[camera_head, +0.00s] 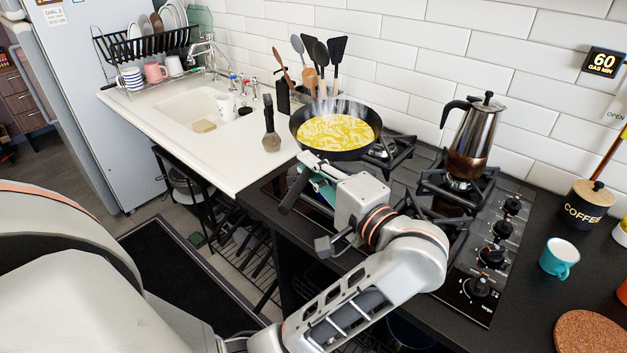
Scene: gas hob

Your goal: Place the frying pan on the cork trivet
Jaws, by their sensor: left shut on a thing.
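The black frying pan (347,155), with yellow egg in it, is at the left rear of the hob. I cannot tell whether it rests on the burner grate or is slightly above it. Its dark handle (292,192) points toward the front left. My left gripper (312,174) is shut on the handle close to the pan, and the gripper hides part of it. The round brown cork trivet (590,334) lies on the dark worktop at the bottom right corner, partly cut off by the picture edge. My right gripper is not in view.
A moka pot (471,137) stands on the right rear burner, between pan and trivet. A teal mug (559,259) and a coffee jar (587,204) stand near the trivet. Utensils (322,62) stand behind the pan, and a dark brush (270,125) stands to its left.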

